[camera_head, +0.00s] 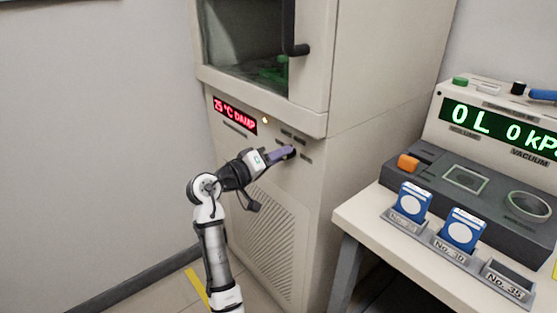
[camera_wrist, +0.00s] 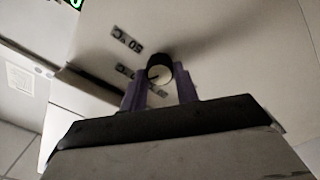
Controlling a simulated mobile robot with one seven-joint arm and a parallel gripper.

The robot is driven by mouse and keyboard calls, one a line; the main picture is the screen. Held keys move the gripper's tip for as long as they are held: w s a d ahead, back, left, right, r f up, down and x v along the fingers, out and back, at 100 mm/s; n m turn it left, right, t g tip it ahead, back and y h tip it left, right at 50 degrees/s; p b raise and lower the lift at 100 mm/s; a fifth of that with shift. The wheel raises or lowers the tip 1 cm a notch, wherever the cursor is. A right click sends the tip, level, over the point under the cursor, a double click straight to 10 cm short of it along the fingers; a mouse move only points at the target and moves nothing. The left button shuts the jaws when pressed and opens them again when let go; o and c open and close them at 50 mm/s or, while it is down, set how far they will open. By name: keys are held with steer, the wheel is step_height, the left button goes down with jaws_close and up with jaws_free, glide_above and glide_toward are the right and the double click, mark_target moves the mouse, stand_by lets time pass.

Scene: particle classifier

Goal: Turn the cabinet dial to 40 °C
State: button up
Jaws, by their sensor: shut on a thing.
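The cabinet (camera_head: 314,190) is cream, with a red display (camera_head: 235,115) that reads 25 °C DAMP. The dial (camera_wrist: 159,66) shows in the wrist view as a small round knob with a pale face and dark side. My gripper (camera_wrist: 160,80) has its two purple fingers shut on the dial, one on each side. In the head view my gripper (camera_head: 289,153) reaches the cabinet front and hides most of the dial. Small dark labels surround the dial. One label (camera_wrist: 127,38) appears to read 50 °C, upside down; another is partly covered by a finger. I cannot tell where the dial points.
A dark door handle (camera_head: 295,48) and a window are above the panel. A white table (camera_head: 355,215) at the right carries a device (camera_head: 470,170) reading 0 L and 0 kPa, and a rack (camera_head: 432,244) with two blue-and-white pieces.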

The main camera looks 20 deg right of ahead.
steer(key=shift+f, duration=0.15)
steer(key=o, duration=1)
steer(key=shift+a, duration=0.1)
steer(key=v, duration=1.3)
steer(key=shift+s+a+b, duration=0.15)
steer(key=shift+a+b, duration=0.2)
steer(key=shift+b, duration=0.05)
